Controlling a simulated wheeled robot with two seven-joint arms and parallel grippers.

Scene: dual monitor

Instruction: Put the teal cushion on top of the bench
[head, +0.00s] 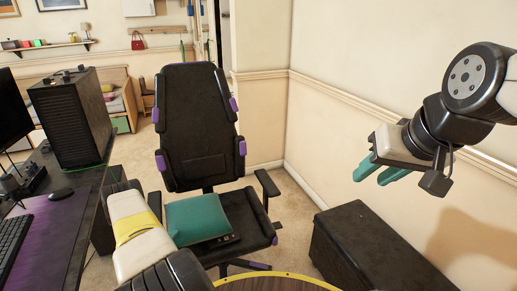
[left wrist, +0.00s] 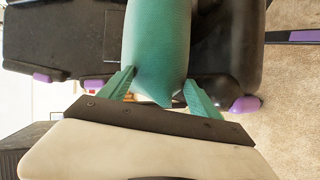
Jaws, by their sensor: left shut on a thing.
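The teal cushion (head: 196,219) is at the seat of the black office chair (head: 197,115); I cannot tell if it still rests on the seat. My left gripper (head: 160,214) reaches it from the left, its fingers mostly hidden in the head view. In the left wrist view the cushion (left wrist: 160,40) sits between the two teal fingers of my left gripper (left wrist: 160,90), which is shut on its near end. The bench (head: 365,247), a dark box, stands by the right wall, its visible top bare. My right gripper (head: 378,172) is open and empty above the bench.
A desk (head: 55,225) with a keyboard (head: 12,243), mouse (head: 60,194) and computer tower (head: 70,118) is at the left. The chair's armrest (head: 267,184) stands between cushion and bench. A round, yellow-edged surface (head: 275,284) is at the bottom. Some floor is free between chair and bench.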

